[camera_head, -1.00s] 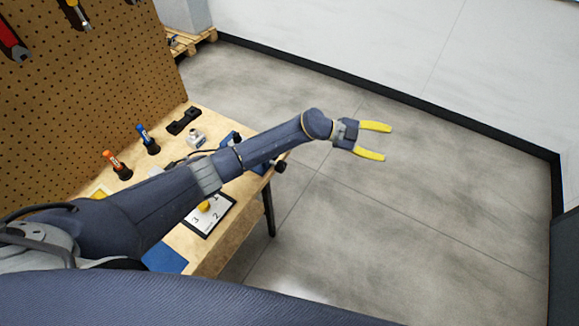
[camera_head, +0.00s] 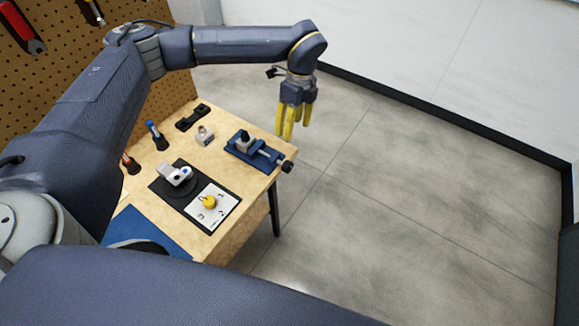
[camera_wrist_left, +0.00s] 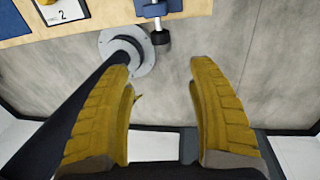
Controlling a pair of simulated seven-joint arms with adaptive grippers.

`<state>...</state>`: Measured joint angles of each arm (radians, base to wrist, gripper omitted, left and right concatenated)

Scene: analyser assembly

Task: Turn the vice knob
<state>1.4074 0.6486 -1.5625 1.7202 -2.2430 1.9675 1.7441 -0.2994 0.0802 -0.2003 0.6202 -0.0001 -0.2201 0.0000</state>
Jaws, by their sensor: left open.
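The blue vice (camera_head: 254,149) sits at the right end of the wooden table. Its dark knob (camera_head: 287,167) sticks out past the table's edge. In the left wrist view the knob (camera_wrist_left: 160,40) shows at the top, beyond my fingertips, with part of the blue vice (camera_wrist_left: 158,8) above it. My left gripper (camera_head: 293,138) has yellow fingers pointing down and stands beyond the vice, off the table's far right side. In the left wrist view my left gripper (camera_wrist_left: 160,70) is open, with nothing between its fingers. My right gripper is not in view.
The wooden table (camera_head: 225,178) also carries a black plate with a white-and-blue part, a numbered card with a yellow knob (camera_head: 210,202), a small metal part (camera_head: 204,136), a black holder (camera_head: 192,117) and screwdrivers. Floor to the right is clear.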

